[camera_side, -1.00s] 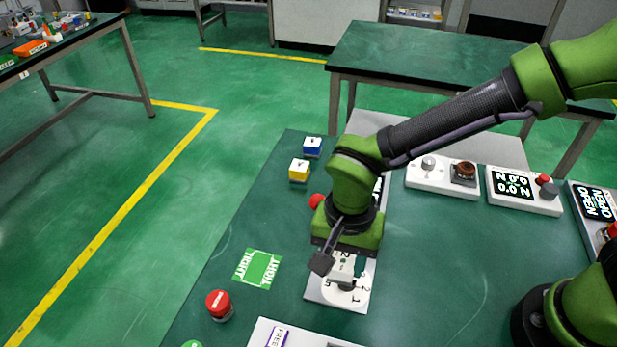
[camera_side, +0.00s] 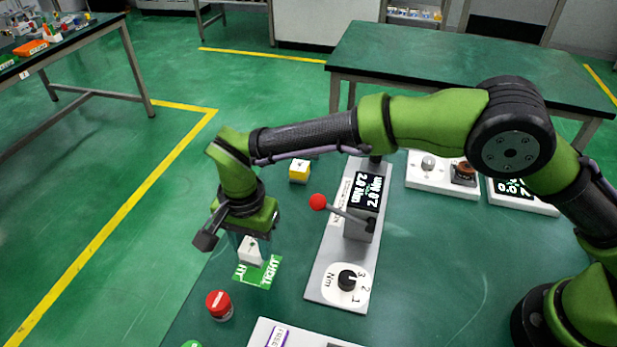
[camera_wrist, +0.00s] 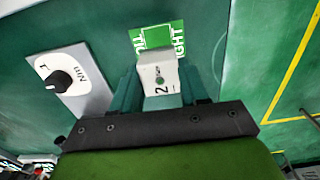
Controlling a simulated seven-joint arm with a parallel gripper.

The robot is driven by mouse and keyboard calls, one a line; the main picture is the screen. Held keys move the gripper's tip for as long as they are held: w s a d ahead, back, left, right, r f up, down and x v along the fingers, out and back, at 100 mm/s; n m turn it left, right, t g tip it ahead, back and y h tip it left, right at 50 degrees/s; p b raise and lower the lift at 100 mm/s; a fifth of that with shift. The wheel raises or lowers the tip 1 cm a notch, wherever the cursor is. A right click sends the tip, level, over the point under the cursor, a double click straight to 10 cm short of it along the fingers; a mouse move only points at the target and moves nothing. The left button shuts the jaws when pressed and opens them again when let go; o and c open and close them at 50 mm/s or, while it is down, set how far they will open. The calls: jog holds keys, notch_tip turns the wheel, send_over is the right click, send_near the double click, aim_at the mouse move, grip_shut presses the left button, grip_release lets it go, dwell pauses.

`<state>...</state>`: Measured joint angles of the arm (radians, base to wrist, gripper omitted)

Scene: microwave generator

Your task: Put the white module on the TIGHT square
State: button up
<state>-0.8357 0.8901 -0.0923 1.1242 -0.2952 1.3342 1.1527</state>
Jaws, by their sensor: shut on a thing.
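The white module (camera_side: 250,250) is a small white block held between the fingers of my gripper (camera_side: 251,245). In the side view it is in front of the green and white TIGHT square (camera_side: 262,274), covering part of it; I cannot tell whether it touches the square. In the wrist view the module (camera_wrist: 158,74), marked with a 2, sits between the fingertips, and the TIGHT square (camera_wrist: 157,35) shows beyond it with its middle partly hidden. My gripper is shut on the module.
A torque panel with a red-ball lever (camera_side: 317,202), a lit display and a black Nm knob (camera_side: 347,280) stands to the right. A red button (camera_side: 219,304) is just in front of the square. Bare table lies between square and panel.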

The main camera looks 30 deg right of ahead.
aim_at(252, 245)
jog(key=shift+f, duration=1.7)
jog(key=shift+f, duration=0.1)
jog(key=o, duration=1.1)
jog(key=shift+f, duration=0.1)
jog(key=shift+o, duration=0.2)
